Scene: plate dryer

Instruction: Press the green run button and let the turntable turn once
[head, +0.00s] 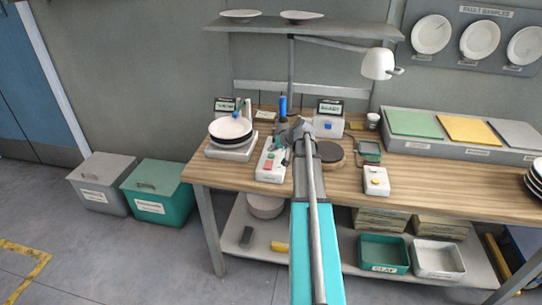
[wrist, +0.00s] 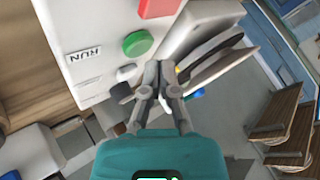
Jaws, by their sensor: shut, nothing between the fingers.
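A white control box (head: 262,174) stands near the front edge of the bench, left of my arm. In the wrist view, its face carries a round green button (wrist: 137,44) next to a RUN label (wrist: 84,53), with a red button (wrist: 160,8) beyond it. My gripper (wrist: 162,68) is shut and empty, its fingertips just below and right of the green button in the picture. I cannot tell its exact height above the box.
Stacked plates (head: 230,128) sit on a white device at the left of the bench. A lamp (head: 379,64) overhangs the bench. A small box with a yellow button (head: 376,182) stands right of my arm. Coloured pads (head: 468,130) lie at the back right.

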